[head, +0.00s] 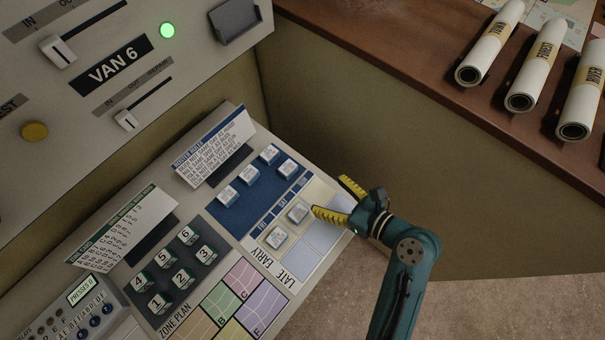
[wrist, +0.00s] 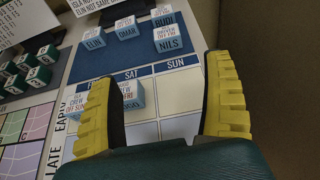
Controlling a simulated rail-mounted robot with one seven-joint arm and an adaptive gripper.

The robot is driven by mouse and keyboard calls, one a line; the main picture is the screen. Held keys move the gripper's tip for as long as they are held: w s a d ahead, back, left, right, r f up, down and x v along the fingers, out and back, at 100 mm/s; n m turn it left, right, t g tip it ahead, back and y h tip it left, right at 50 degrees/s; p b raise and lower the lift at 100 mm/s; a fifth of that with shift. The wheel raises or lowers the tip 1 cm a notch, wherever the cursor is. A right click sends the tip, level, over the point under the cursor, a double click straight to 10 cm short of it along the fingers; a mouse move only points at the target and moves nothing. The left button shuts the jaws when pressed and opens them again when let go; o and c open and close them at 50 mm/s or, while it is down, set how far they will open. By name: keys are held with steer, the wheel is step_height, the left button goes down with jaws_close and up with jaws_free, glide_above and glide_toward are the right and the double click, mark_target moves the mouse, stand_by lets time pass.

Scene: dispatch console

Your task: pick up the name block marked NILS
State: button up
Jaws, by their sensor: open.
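The NILS block (wrist: 168,44) is a small light-blue cube with a white printed top. It stands in the lower right of the blue panel (wrist: 95,65), just in front of the RUDI block (wrist: 162,20). In the head view the same NILS block (head: 288,169) is the rightmost one on the panel, its lettering too small to read. My gripper (head: 328,195) is open and empty above the right part of the day grid. In the wrist view its yellow fingers (wrist: 164,70) are spread wide, with the NILS block beyond the tips and between their directions.
ELIN (wrist: 93,40) and OMAR (wrist: 126,32) blocks stand left on the panel. Two blocks stand on the grid, one ending in UGO (wrist: 131,103) close beside the left finger. Green numbered blocks (head: 180,278) are further left. A roster card (head: 214,148) stands behind the panel.

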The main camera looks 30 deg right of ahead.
mark_target(292, 170)
steer(key=shift+s+d+f, duration=0.15)
steer(key=shift+d+f, duration=0.1)
steer(key=shift+f, duration=0.3)
steer(key=b+x, duration=0.2)
steer(key=x, duration=0.9)
steer(key=shift+d+r+b, duration=0.2)
steer(key=shift+b, duration=0.1)
steer(key=b+x, duration=0.2)
steer(key=x, duration=0.3)
steer(key=shift+w+d+r, duration=0.1)
steer(key=shift+w, duration=0.25)
steer(key=shift+s, duration=0.1)
steer(key=c, duration=1.2)
